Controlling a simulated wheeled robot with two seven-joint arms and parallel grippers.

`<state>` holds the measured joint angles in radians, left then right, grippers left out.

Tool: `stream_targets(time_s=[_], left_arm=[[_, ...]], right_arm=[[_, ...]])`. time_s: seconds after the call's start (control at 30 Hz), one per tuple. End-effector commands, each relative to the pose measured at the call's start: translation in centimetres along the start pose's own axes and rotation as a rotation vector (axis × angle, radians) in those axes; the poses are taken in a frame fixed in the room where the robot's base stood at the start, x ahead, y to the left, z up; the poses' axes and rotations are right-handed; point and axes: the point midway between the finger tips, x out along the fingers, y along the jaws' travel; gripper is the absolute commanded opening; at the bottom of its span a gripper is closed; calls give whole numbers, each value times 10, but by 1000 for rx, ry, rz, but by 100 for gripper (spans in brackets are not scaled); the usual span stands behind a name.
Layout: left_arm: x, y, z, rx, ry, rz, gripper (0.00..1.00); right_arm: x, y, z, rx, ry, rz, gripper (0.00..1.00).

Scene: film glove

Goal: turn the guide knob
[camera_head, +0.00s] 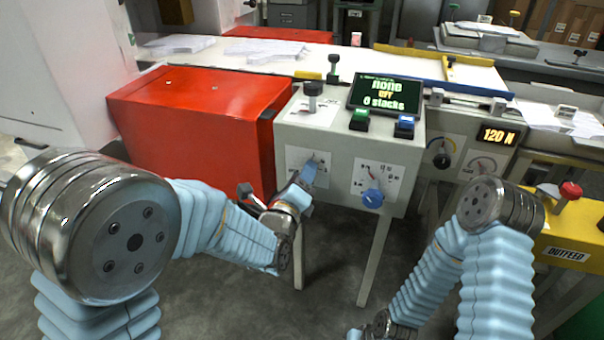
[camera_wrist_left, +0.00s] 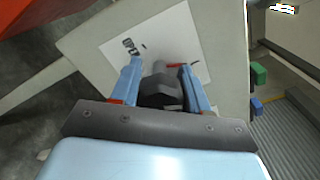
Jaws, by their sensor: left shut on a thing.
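A dark grey knob (camera_wrist_left: 163,88) sits on a white dial plate with printed marks (camera_wrist_left: 115,45), on the front of the pale machine cabinet (camera_head: 290,133). My left gripper (camera_head: 311,172) reaches this plate, the left one of two on the cabinet front. In the left wrist view, its two blue fingers (camera_wrist_left: 161,68) stand on either side of the knob and are shut on it. The plate's print is too small to read. A blue knob (camera_head: 372,198) on the right plate is free. My right wrist shows at the bottom edge; its fingers cannot be made out.
A red box (camera_head: 195,125) stands left of the cabinet. On the cabinet top are a screen reading "none OFF 0 stacks" (camera_head: 385,95), a black knob (camera_head: 313,90), and green (camera_head: 359,120) and blue (camera_head: 404,127) buttons. A yellow outfeed unit (camera_head: 565,235) is at right.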

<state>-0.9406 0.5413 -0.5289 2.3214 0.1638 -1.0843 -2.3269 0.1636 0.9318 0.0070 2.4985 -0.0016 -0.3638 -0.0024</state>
Motion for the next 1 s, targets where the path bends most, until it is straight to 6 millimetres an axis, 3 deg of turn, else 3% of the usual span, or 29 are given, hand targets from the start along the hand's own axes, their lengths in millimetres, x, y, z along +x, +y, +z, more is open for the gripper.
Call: stream_targets(time_s=[0.63, 0.67, 0.8, 1.0], left_arm=[[0, 1, -1, 54, 1, 2, 14], [0, 1, -1, 54, 1, 2, 46], [0, 1, 0, 53, 1, 2, 68], [0, 0, 0, 53, 0, 1, 70]], right_arm=[[-2, -2, 0, -2, -2, -2, 43], [-2, -2, 0, -2, -2, -2, 43], [-2, -2, 0, -2, -1, -2, 43], [-2, -2, 0, -2, -1, -2, 43]])
